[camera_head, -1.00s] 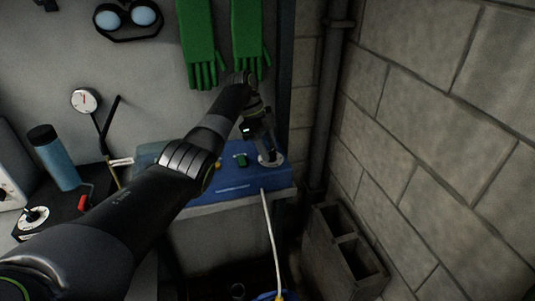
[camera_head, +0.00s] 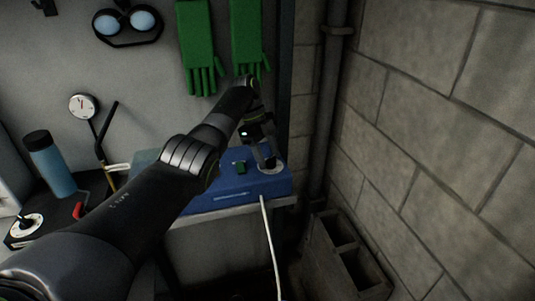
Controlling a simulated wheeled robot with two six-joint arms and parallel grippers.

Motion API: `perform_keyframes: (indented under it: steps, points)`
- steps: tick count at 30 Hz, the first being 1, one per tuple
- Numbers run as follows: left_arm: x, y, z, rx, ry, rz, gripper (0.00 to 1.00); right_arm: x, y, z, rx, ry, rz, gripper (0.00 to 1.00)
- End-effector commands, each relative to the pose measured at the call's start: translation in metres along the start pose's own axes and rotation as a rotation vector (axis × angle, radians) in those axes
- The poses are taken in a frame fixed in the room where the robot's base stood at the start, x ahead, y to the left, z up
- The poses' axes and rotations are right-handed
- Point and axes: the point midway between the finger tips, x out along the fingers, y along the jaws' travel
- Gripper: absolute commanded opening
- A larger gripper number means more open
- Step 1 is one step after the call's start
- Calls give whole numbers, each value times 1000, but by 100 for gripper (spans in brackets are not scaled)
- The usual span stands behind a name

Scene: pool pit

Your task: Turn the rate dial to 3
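A blue box-shaped unit (camera_head: 225,199) sits on a shelf near the corner. A round pale dial plate (camera_head: 277,168) lies on its top at the right end, partly covered by my gripper. My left gripper (camera_head: 269,161) points down at the dial plate, its fingertips right at the dial's middle. The fingers hide the knob, and I cannot tell whether they are shut on it. The dial's numbers are too small to read. A small green switch (camera_head: 240,167) is on the unit's top, left of the gripper. My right gripper is not in view.
A block wall (camera_head: 430,150) and a dark pipe (camera_head: 327,110) stand close on the right. Green gloves (camera_head: 198,45) hang behind my arm. A blue bottle (camera_head: 50,165) and another dial (camera_head: 27,226) are at the left. A white hose (camera_head: 269,245) hangs in front.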

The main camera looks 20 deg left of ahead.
Motion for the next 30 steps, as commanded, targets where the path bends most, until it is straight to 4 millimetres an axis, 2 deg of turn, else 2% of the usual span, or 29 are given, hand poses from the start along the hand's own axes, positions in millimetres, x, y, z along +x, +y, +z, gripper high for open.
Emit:
perform_keyframes:
  steps: [9, 13, 17, 24, 30]
  points:
    - [0, 0, 0, 1, 1, -1, 60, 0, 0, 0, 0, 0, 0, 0]
    - [-7, -1, -3, 2, 0, -2, 60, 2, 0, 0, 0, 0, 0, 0]
    - [-26, -1, -11, 4, 0, -4, 60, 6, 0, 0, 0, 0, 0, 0]
    - [-69, -1, -29, 2, 0, -4, 60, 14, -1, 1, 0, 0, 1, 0]
    - [-89, 0, -37, 0, 1, 0, 60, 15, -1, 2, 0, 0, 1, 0]
